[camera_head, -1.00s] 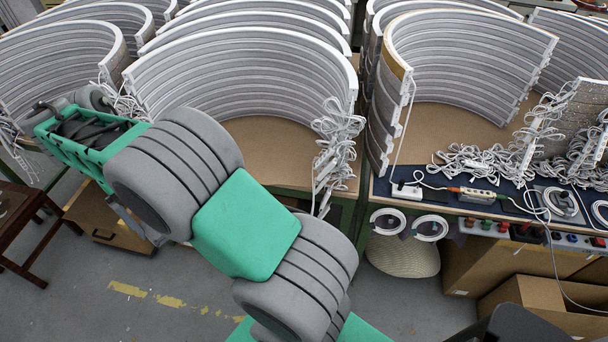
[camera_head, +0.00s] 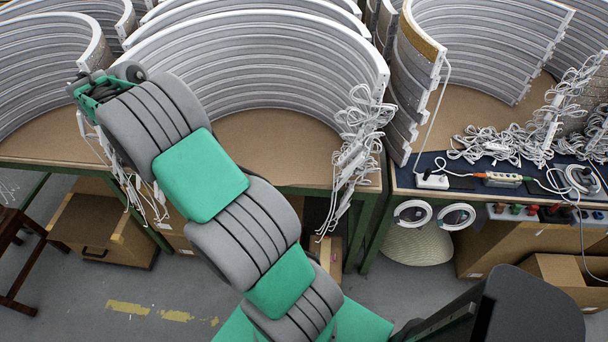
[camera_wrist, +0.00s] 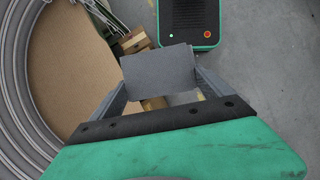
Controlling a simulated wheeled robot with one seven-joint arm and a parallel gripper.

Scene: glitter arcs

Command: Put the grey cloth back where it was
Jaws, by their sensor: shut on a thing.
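The grey cloth (camera_wrist: 160,74) shows in the wrist view as a flat grey piece between the two fingers of my gripper (camera_wrist: 162,92). My gripper is shut on it and holds it up in front of the wrist. In the head view my arm reaches to the upper left, and its green end (camera_head: 98,92) is in front of the curved panels. The fingers and the cloth are hidden from the head view.
Curved ribbed panels (camera_head: 255,60) stand on brown tabletops (camera_head: 275,148), with bundles of white cables (camera_head: 358,140) hanging at their ends. A wooden box (camera_head: 100,230) is on the floor under the table. A dark power-strip mat (camera_head: 465,183) lies at right.

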